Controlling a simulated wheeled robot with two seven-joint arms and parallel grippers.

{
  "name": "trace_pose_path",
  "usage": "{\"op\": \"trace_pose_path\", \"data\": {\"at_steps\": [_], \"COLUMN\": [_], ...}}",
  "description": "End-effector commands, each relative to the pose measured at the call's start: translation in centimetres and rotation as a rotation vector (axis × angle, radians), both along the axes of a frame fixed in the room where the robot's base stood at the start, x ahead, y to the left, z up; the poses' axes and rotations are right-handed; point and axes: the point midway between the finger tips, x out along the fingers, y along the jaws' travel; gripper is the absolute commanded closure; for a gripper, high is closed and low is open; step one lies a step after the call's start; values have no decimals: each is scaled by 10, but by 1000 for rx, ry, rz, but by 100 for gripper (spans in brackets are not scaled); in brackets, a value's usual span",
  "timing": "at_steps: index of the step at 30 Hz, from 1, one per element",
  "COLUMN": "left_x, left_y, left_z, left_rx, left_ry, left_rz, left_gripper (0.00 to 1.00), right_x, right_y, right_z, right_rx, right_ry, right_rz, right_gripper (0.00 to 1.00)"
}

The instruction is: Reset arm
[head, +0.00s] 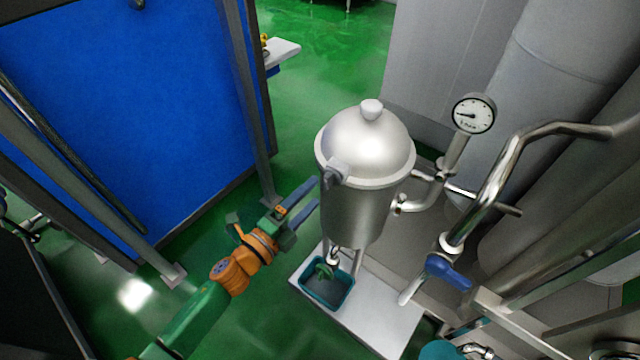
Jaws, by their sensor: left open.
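My left arm comes in from the lower left, green with orange joints. Its left gripper (306,200) is open and looks empty, with its two grey-blue fingers pointing up and right. The fingertips are close to the left side of a silver lidded vessel (352,208); I cannot tell whether they touch it. My right gripper is not in view.
A teal bin (349,300) sits on a white stand (375,335) under the vessel. A pressure gauge (474,114), steel pipes (492,195) and a blue valve handle (448,272) are at right. A blue panel (120,100) fills the upper left. Green floor (335,45) is clear behind.

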Motion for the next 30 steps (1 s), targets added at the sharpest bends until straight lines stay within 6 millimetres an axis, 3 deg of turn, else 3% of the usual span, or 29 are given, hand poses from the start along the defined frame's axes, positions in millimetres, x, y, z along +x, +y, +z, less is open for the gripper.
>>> {"op": "trace_pose_path", "data": {"at_steps": [6, 17, 20, 23, 25, 27, 29, 30], "left_x": [-20, -20, -18, -23, -46, -87, -133, -167], "left_y": [14, 15, 23, 57, 87, 114, 131, 139], "left_z": [0, 0, -16, -77, -140, -199, -241, -265], "left_rx": [0, 0, -28, -134, -245, -353, -436, -487], "left_ry": [0, 0, 73, 341, 598, 840, 1027, 1140], "left_rz": [0, 0, 40, 202, 378, 567, 734, 845], "left_gripper": [19, 19, 19, 19, 19, 19, 19, 19], "right_x": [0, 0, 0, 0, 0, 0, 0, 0], "right_y": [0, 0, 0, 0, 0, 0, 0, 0], "right_z": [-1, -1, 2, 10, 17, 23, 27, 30], "right_rx": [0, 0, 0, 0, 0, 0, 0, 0], "right_ry": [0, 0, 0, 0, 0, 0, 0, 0], "right_rz": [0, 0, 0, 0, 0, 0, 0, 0], "right_gripper": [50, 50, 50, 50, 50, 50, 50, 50]}}
